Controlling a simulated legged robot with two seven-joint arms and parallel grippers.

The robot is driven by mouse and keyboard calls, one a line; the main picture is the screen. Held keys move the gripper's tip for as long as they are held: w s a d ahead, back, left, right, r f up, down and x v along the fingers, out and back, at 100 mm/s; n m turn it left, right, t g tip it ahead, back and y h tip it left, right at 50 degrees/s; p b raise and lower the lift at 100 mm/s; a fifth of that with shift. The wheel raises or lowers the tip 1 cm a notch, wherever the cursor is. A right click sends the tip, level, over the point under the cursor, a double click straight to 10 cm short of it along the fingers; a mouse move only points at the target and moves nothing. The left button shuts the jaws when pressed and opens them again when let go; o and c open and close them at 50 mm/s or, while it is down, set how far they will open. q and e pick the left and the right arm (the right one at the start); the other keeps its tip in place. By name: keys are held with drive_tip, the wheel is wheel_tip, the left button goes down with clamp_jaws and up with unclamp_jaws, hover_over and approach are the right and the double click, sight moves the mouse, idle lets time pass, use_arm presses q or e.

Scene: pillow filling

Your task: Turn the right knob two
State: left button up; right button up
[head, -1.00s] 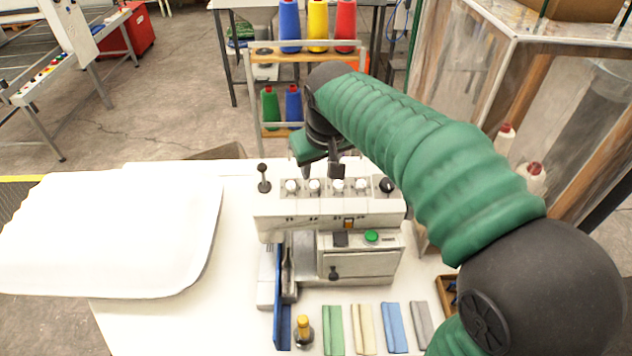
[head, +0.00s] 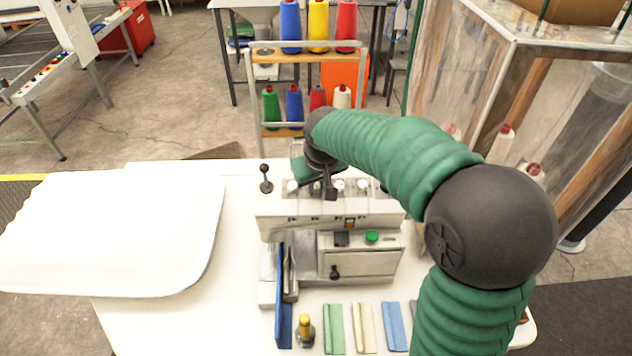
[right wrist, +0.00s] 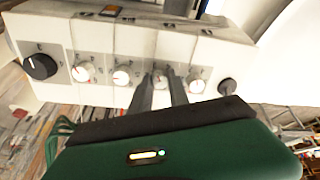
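The machine (head: 285,222) on the white table has a row of white knobs on its upper front. In the head view a left knob (head: 292,185) and two knobs to the right of my gripper show, and one between is hidden. My right gripper (head: 328,192) is at the row. In the right wrist view, which sees the row reversed, its two fingers (right wrist: 161,88) stand on either side of a white knob (right wrist: 160,77). Whether they touch it I cannot tell. The black end knob (right wrist: 40,67) is apart from the fingers. My left gripper is not in view.
A black lever (head: 265,178) stands at the machine's left end. A large white pillow-like piece (head: 110,235) lies on the left. A thread rack (head: 305,57) stands behind.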

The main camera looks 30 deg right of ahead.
clamp_jaws()
drive_tip(key=shift+r+n+p, duration=0.15)
drive_tip(key=shift+n+p, duration=0.3)
drive_tip(key=shift+n, duration=0.05)
drive_tip(key=o, duration=0.8)
unclamp_jaws()
drive_tip(key=shift+c, duration=0.2)
drive_tip(key=b+v, duration=0.1)
drive_tip(key=v, duration=1.5)
drive_tip(key=shift+r+b, duration=0.25)
drive_tip(key=shift+b, duration=0.05)
drive_tip(key=shift+s, duration=0.1)
